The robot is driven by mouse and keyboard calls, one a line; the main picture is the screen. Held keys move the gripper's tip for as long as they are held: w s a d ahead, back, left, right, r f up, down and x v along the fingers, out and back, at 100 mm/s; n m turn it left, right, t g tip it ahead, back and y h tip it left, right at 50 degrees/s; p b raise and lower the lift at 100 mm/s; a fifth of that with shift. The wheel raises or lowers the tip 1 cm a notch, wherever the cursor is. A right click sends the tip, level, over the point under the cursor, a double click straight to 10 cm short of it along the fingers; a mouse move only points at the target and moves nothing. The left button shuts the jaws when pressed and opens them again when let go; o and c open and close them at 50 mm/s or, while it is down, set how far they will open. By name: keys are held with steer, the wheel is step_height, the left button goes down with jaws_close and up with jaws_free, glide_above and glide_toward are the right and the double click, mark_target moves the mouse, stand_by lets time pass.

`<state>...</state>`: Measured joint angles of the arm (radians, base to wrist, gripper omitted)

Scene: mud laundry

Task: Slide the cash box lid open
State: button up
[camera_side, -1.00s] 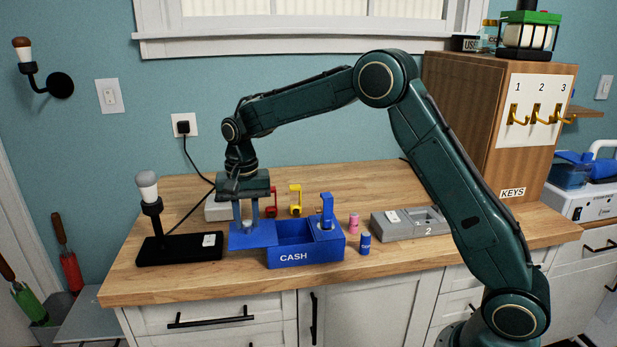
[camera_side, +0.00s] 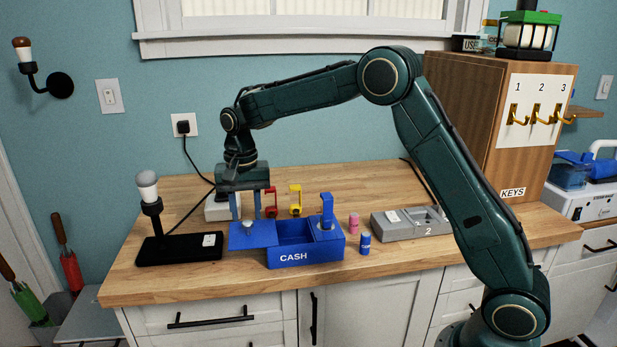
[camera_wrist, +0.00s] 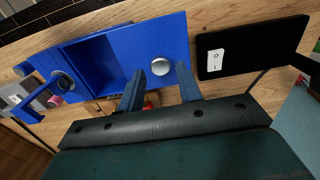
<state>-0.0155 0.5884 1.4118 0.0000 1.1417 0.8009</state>
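The blue cash box (camera_side: 306,256) stands on the counter, marked CASH. Its blue lid (camera_side: 253,236) is slid out to the left, and the compartment shows open and looks empty. A round silver knob (camera_wrist: 161,67) sits on the lid; it also shows in the side view (camera_side: 247,227). My gripper (camera_side: 245,215) is above and behind the lid, with its two fingers spread apart. In the wrist view the fingers (camera_wrist: 159,92) point toward the knob with nothing between them. The knob lies just beyond the fingertips, apart from them.
A black lamp base (camera_side: 180,248) with a bulb stands left of the lid. A blue padlock-like piece (camera_side: 327,208) is on the box's right end. Red (camera_side: 271,202) and yellow (camera_side: 295,200) pieces stand behind. Pink and blue cylinders (camera_side: 365,244) and a grey tray (camera_side: 400,229) lie right.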

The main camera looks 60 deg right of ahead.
mark_target(249, 223)
steer(key=shift+r, duration=2)
steer(key=shift+r, duration=0.1)
steer(key=shift+s+r, duration=0.15)
steer(key=shift+s, duration=0.05)
steer(key=s+r+n+t, duration=0.1)
steer(key=s+r+n, duration=0.1)
steer(key=s+r, duration=0.45)
steer(key=s+r+n+t, duration=0.2)
steer(key=s+r, duration=0.1)
steer(key=s, duration=0.6)
steer(key=s+f+n+t, duration=0.1)
steer(key=s+f+n, duration=0.1)
steer(key=s, duration=0.7)
steer(key=s+f+n+t, duration=0.1)
steer(key=s+f+n, duration=0.1)
steer(key=s, duration=0.7)
steer(key=shift+s+d+n+t, duration=0.3)
steer(key=shift+s+d+n, duration=0.1)
steer(key=shift+n, duration=0.1)
